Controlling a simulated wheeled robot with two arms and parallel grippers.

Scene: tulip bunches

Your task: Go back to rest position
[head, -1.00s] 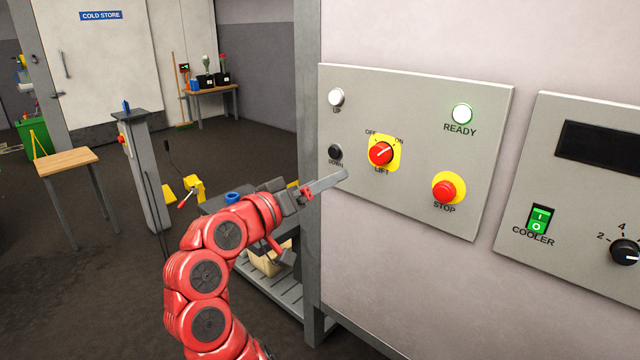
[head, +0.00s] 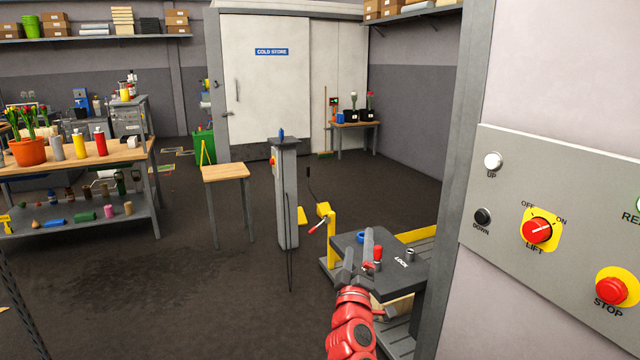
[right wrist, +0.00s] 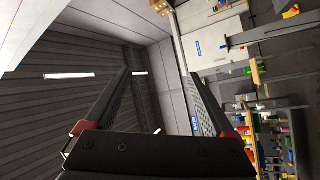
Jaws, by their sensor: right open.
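My right gripper (head: 364,250) is in the lower middle of the head view, at the end of my red arm. It points up and away, in front of the dark lift unit marked LOCK (head: 401,262), to the left of the panel. Its two fingers also show spread apart in the right wrist view (right wrist: 156,75), with nothing between them. The control panel (head: 570,190) is at the right, with the red LIFT knob (head: 537,231), the black DOWN button (head: 483,217) and the white UP button (head: 492,161). The gripper is apart from the panel. My left gripper is not in view.
A grey post (head: 286,200) and a small wooden table (head: 227,172) stand left of my arm. A workbench (head: 125,155) with bottles and tulips is at the far left. The dark floor (head: 190,290) between is clear. A grey wall edge (head: 455,170) is close on the right.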

